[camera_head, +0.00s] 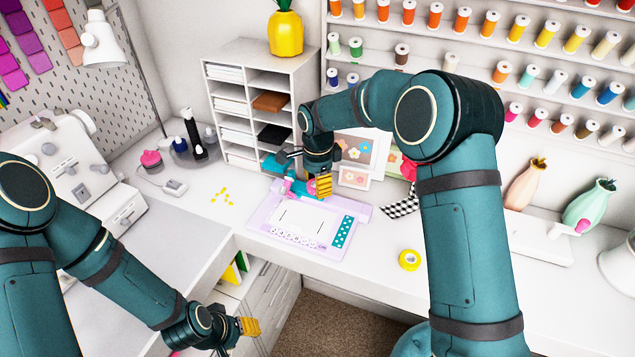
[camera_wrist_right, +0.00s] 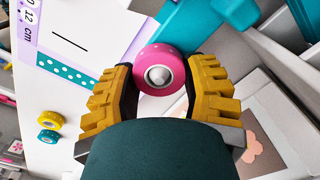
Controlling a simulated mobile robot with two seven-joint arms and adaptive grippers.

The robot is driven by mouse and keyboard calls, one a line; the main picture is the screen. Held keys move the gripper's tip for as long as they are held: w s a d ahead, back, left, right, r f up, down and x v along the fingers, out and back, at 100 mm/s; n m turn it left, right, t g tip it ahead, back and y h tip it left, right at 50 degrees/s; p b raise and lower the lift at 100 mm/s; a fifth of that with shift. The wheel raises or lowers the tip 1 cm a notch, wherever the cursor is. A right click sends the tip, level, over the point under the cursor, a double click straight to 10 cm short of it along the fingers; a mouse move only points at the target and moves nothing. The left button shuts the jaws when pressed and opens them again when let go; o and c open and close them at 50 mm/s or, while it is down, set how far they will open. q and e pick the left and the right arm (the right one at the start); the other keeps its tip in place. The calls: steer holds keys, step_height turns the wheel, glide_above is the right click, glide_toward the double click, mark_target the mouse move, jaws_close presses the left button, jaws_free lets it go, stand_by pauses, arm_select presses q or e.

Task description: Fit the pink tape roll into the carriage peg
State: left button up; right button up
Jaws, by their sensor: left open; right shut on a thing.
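The pink tape roll (camera_wrist_right: 160,75) is between the yellow fingers of my right gripper (camera_wrist_right: 165,95), which is shut on it in the right wrist view. A pale grey, pointed peg tip (camera_wrist_right: 158,75) shows in the roll's hole; how deep it sits is hidden. A teal part (camera_wrist_right: 185,30), apparently the carriage, lies directly behind the roll. In the head view my right gripper (camera_head: 322,186) is over the back edge of the lilac board (camera_head: 262,216), hiding most of the roll. My left gripper (camera_head: 248,327) is open and empty, low in front of the desk.
A yellow tape roll (camera_head: 410,260) lies on the desk right of the board. A checkered strip (camera_head: 400,205) and flower cards (camera_head: 355,150) are near my right arm. A shelf unit (camera_head: 222,75) stands behind, a sewing machine (camera_head: 70,165) at left. The desk front is mostly clear.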

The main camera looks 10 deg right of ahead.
steer(key=o, duration=0.8)
step_height(320, 180, up, 12)
stand_by(0.3)
